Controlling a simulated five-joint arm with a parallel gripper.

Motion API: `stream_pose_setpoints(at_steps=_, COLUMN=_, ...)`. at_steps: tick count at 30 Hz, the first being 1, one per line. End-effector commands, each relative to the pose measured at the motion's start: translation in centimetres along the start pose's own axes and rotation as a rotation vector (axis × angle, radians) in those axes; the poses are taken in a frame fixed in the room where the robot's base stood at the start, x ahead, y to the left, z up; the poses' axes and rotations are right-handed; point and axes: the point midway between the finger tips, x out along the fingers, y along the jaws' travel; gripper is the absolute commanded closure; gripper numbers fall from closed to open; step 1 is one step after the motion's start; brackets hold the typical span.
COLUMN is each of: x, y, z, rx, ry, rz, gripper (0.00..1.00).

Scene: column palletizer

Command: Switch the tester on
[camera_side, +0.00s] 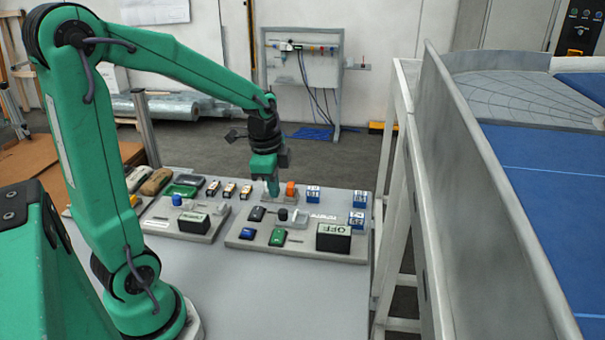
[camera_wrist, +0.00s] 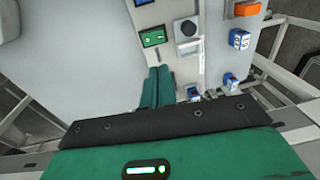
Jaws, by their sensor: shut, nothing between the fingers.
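A grey panel (camera_side: 240,243) on the table carries a black box with a pale display (camera_side: 333,231) that appears to read OFF. On the panel are a black knob (camera_side: 282,213), a white block-like part (camera_side: 300,217), a green switch (camera_side: 278,237), a blue switch (camera_side: 247,233) and a black part (camera_side: 257,213). The wrist view also shows the green switch (camera_wrist: 153,37) and the black knob (camera_wrist: 188,28). I cannot tell which control is the tester's. My gripper (camera_side: 272,194) is shut and empty, over the panel's back edge. Its green fingers (camera_wrist: 158,70) are together in the wrist view.
An orange block (camera_side: 291,188) and blue cubes (camera_side: 313,193) stand around the panel's back and right. A second panel (camera_side: 160,224) with its own display (camera_side: 194,222) is to the left. Several small items lie behind it. The table's front (camera_side: 290,300) is bare. A metal-sided conveyor (camera_side: 490,200) stands right.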

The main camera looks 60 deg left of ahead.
Motion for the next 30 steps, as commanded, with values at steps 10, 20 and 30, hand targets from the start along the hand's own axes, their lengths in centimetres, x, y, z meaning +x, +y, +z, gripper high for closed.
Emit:
stream_pose_setpoints(at_steps=10, x=4.7, y=-0.1, z=0.3, rx=-0.001, ry=-0.003, rz=0.003, gripper=1.00)
stream_pose_setpoints(at_steps=20, x=8.9, y=-0.2, z=0.6, rx=0.000, ry=-0.003, rz=0.000, gripper=1.00)
stream_pose_setpoints(at_steps=30, x=11.8, y=-0.4, z=0.8, rx=0.000, ry=-0.003, rz=-0.002, gripper=1.00)
